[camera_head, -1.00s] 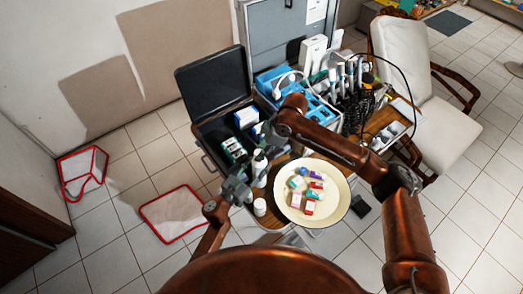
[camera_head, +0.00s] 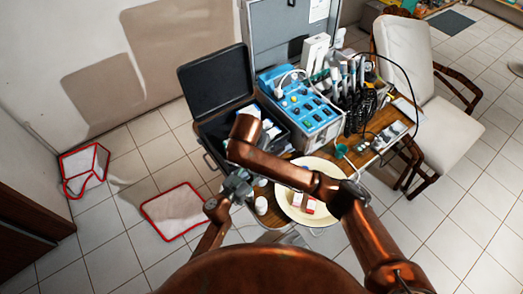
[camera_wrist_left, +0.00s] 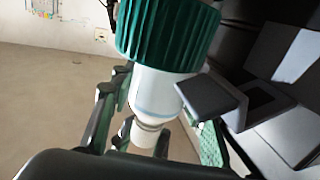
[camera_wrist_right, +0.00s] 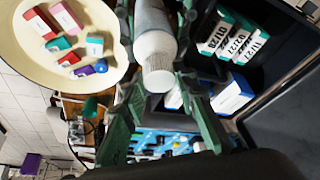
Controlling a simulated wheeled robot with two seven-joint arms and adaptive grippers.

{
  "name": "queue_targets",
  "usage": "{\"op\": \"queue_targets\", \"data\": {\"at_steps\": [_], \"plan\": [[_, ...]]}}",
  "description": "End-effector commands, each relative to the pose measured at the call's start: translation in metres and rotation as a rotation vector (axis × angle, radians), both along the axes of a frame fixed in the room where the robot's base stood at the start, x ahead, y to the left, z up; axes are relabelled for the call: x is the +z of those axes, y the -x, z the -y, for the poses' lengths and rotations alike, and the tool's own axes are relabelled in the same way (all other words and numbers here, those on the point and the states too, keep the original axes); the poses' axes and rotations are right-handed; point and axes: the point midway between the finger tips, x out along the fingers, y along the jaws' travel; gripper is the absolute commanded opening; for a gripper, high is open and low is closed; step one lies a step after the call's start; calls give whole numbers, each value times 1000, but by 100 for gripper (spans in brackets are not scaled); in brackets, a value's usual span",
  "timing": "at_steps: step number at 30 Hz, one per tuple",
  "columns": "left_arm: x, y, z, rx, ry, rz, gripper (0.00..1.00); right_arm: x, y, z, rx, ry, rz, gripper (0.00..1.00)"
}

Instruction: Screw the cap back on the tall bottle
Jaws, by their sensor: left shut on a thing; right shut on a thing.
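In the left wrist view a green ribbed cap (camera_wrist_left: 165,32) sits at the top of a white tall bottle (camera_wrist_left: 163,92). My left gripper (camera_wrist_left: 165,105) is shut on the bottle's body below the cap; it also shows in the head view (camera_head: 238,186). In the right wrist view a pale cylinder with a white rounded end (camera_wrist_right: 158,62) lies between the fingers of my right gripper (camera_wrist_right: 157,25), which is shut on it. I cannot tell whether this is part of the same bottle. In the head view my right arm hides the right gripper and most of the bottle.
A cream plate (camera_head: 285,207) with small boxes lies partly under my right arm. A short white bottle (camera_head: 261,205) stands left of it. The open black case (camera_head: 215,85) and blue device (camera_head: 300,105) are behind. Loose instruments and cables stand at the right of the table.

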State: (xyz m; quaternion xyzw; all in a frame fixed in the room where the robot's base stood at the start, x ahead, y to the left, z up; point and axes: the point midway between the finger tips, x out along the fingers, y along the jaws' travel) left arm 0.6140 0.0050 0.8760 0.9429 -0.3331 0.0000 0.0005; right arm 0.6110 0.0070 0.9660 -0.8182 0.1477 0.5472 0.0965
Motion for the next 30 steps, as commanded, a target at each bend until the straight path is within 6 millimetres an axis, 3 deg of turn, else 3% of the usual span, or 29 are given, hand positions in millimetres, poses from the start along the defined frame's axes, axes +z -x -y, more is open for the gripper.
{"op": "queue_targets", "data": {"at_steps": [11, 21, 26, 27, 30], "plan": [[0, 2, 4, -7, -2, 3, 0, 2, -4, -6, -546, 0, 5, 19], [0, 2, 5, -10, -2, 3, 0, 1, -8, -5, -1256, -1, 4, 20], [0, 2, 5, -10, -1, 3, 0, 0, -8, -4, -1265, -4, 5, 21], [0, 2, 5, -9, -1, 3, 0, 0, -8, -4, -1265, -5, 6, 30], [0, 2, 4, -8, -1, 3, 0, 0, -8, -4, -1264, -3, 5, 37]]}}
